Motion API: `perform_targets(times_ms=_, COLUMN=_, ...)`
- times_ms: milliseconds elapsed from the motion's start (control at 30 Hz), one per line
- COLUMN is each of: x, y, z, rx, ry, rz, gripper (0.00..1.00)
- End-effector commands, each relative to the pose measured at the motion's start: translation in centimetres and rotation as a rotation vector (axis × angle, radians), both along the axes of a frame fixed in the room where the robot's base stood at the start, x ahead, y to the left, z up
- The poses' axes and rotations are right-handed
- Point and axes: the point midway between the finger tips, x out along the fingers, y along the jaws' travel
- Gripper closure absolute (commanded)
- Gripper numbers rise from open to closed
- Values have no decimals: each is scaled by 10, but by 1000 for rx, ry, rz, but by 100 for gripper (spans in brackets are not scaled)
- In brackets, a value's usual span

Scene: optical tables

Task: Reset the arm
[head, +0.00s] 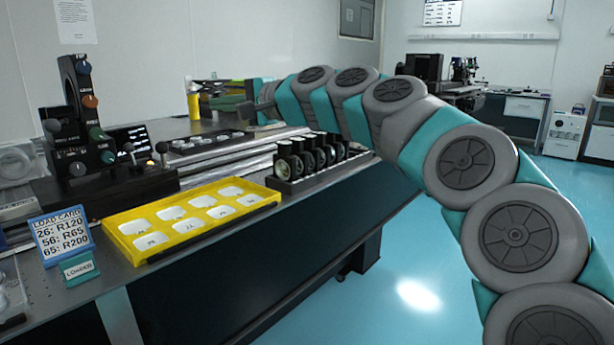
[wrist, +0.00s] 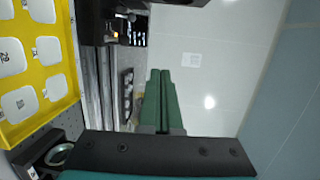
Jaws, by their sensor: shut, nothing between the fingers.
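My arm rises from the lower right of the head view in grey and teal links and arches over the optical table (head: 340,178). Its end, with my gripper (head: 250,106), is above the table's far part, small and partly hidden by the wrist. In the wrist view, my gripper (wrist: 161,73) shows two green fingers side by side, closed together. Nothing is between them, and they touch no object that I can see.
A yellow tray (head: 150,256) with white numbered compartments sits near the table's front edge. A rack of dark cylinders (head: 285,186) stands beside it, below the arm. A load card (head: 62,234) and a knobbed control panel (head: 120,190) are at left. Blue floor at right is clear.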

Motion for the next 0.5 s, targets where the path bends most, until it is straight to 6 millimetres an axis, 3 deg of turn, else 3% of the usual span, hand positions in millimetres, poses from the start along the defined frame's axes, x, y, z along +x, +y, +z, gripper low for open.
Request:
perform_targets(times_ms=267, x=-32, y=-1, z=-25, rx=-127, ry=-25, rz=48, gripper=100)
perform_targets(times_ms=500, x=-72, y=-9, z=-68, rx=-302, ry=-48, rz=107, gripper=100)
